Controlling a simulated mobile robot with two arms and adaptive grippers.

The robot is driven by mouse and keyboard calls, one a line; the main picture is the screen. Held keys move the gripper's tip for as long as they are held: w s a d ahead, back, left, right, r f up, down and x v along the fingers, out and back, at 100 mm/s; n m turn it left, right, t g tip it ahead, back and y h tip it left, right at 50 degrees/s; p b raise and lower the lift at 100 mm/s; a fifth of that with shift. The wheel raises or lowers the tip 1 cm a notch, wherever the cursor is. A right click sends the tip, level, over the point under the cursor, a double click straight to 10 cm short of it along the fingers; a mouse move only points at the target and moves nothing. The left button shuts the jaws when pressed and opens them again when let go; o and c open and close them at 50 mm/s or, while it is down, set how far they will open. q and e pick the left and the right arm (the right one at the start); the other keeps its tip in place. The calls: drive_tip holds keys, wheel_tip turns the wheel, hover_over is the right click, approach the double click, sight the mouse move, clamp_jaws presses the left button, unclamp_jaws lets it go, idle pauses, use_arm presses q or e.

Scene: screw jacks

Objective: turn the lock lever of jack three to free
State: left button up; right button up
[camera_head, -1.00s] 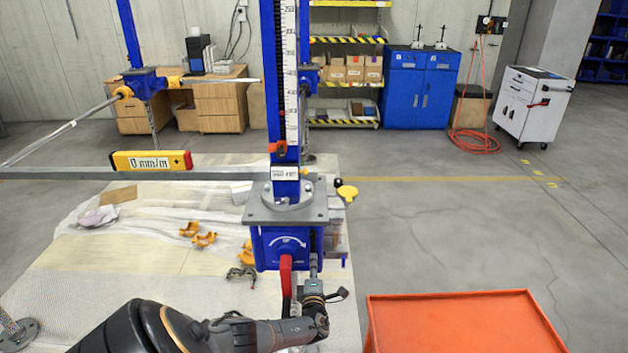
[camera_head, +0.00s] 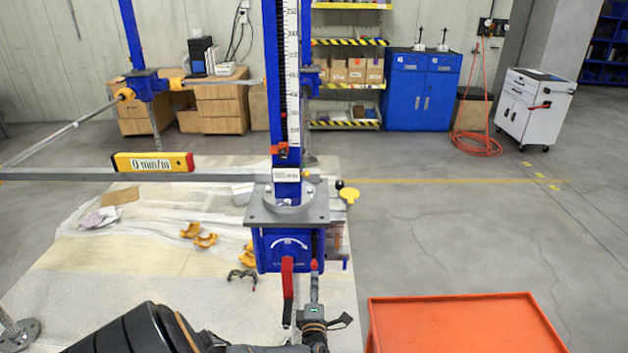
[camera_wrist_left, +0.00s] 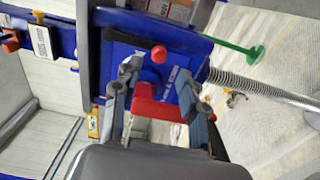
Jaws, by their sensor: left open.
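The blue jack (camera_head: 285,245) in front of me has a red lock lever (camera_head: 287,278) on its near face, hanging down below a curved white arrow. In the left wrist view the red lever (camera_wrist_left: 160,110) lies between the two fingers of my left gripper (camera_wrist_left: 160,80). The fingers are spread and the gripper is open; I cannot tell whether either touches the lever. In the head view my left gripper (camera_head: 314,285) is just right of the lever, below a small red knob (camera_head: 314,265). The jack's number is not readable. My right gripper is out of view.
An orange tray or table top (camera_head: 465,320) stands at the lower right. A grey beam carries a yellow level (camera_head: 153,162) reading 0 mm/m. Orange parts (camera_head: 205,241) lie on the floor sheet at left.

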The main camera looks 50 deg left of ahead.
use_arm(q)
drive_tip(key=v, duration=0.4)
drive_tip(key=shift+s+d, duration=0.2)
drive_tip(key=shift+s, duration=0.05)
idle(0.3)
